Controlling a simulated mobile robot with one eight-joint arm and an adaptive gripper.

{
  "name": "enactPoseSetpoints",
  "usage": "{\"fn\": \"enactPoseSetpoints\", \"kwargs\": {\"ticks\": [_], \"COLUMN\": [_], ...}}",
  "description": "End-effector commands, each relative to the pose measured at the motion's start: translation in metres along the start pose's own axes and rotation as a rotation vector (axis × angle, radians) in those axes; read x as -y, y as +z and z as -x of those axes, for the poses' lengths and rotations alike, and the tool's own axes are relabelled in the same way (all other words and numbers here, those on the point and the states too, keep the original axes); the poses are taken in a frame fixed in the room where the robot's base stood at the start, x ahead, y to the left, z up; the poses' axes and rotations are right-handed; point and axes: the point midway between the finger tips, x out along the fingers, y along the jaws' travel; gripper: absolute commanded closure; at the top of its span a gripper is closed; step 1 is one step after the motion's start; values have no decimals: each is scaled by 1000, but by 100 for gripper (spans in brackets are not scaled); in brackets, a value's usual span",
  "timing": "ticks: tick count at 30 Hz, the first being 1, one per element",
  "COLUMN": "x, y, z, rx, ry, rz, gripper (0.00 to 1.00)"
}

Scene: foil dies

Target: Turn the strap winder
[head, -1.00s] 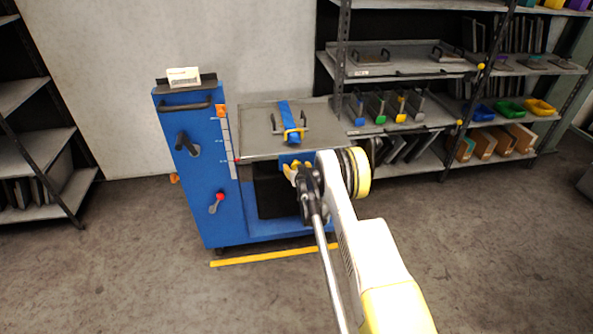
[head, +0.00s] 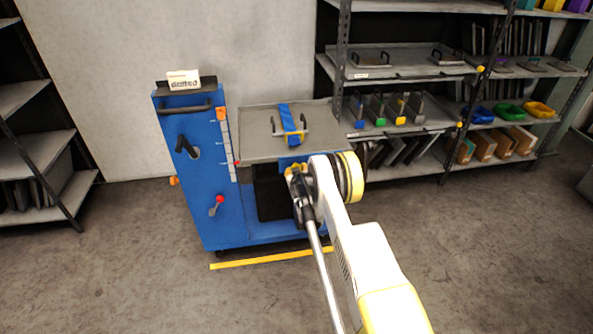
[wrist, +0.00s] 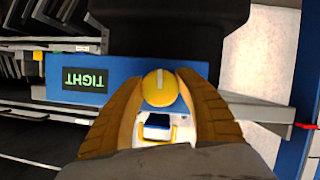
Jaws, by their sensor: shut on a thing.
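The strap winder's round yellow knob (wrist: 159,87), with a pale line across it, sits at the front of a blue panel (wrist: 125,69). My gripper (head: 296,170) is at the front edge of the blue machine's table. In the wrist view its two yellow-brown fingers are closed around the knob. A dark display (wrist: 84,77) beside the knob reads TIGHT, upside down in this view. The blue strap (head: 289,117) runs over a handled plate (head: 268,146) on the table top. In the head view my arm and gripper hide the knob.
The blue cabinet (head: 190,213) at the left carries a black lever (head: 184,147), a red-knobbed lever (head: 217,205) and a white card (head: 184,80). Shelves (head: 400,60) with dies and bins stand behind at the right. A yellow line (head: 265,259) marks the open floor in front.

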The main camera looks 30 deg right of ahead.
Motion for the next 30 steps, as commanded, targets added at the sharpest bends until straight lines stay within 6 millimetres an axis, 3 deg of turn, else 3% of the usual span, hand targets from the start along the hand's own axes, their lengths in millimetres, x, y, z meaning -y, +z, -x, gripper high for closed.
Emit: {"fn": "enactPoseSetpoints", "kwargs": {"ticks": [10, 11, 12, 13, 23, 26, 30], "x": [0, 0, 0, 0, 0, 0, 1], "y": [0, 0, 0, 0, 0, 0, -1], "z": [0, 0, 0, 0, 3, 13, 42], "rx": [0, 0, 0, 0, 0, 0, 0], "ry": [8, 8, 8, 8, 7, 7, 7], "rz": [18, 17, 17, 17, 17, 17, 19], "gripper": [90, 51, 38, 36, 36, 36, 36]}}
